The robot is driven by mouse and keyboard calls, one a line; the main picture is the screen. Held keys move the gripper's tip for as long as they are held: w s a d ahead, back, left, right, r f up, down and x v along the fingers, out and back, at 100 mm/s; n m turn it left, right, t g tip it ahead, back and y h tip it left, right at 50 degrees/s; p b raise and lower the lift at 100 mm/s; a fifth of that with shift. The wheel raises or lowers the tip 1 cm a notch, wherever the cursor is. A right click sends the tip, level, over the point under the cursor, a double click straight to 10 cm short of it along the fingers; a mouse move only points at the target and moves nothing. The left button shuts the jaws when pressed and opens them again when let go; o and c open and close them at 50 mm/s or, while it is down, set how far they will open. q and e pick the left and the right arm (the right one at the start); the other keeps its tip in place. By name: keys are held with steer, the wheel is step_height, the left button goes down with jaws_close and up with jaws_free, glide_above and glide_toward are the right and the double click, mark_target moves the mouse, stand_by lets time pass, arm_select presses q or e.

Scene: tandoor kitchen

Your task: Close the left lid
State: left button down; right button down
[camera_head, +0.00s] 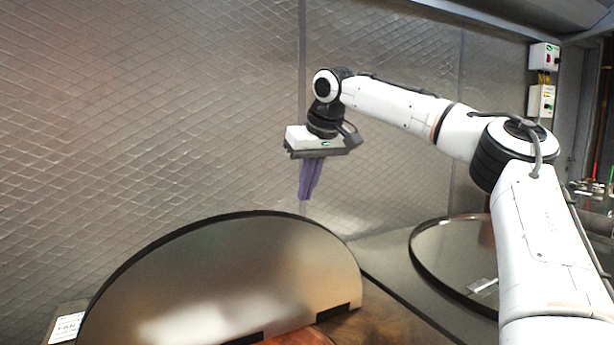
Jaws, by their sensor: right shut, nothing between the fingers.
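The left lid (230,270) is a shiny metal half-disc with a dark rim. It stands raised in the lower middle of the head view, with dark hinge pieces along its lower edge. A copper-brown surface (375,325) shows below and beside it. My right gripper (306,196) points down with its purple fingers shut and empty. In the picture it is above the lid's top edge, apart from it, in front of the quilted wall. My left gripper is not in view.
A second round metal lid (450,250) lies on the grey counter (385,262) at the right, partly hidden by my right arm. A quilted metal wall (150,120) closes off the back. Switch boxes (541,100) hang at the upper right. A white label (66,328) shows at lower left.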

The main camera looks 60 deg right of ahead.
steer(key=shift+s+a+f, duration=0.2)
steer(key=shift+s+f, duration=0.1)
steer(key=shift+f, duration=0.35)
steer(key=shift+s+a+f, duration=0.15)
steer(key=shift+s+f, duration=0.1)
steer(key=shift+f, duration=0.45)
steer(key=shift+s+a+f, duration=0.2)
steer(key=shift+s+f, duration=0.1)
steer(key=shift+f, duration=0.35)
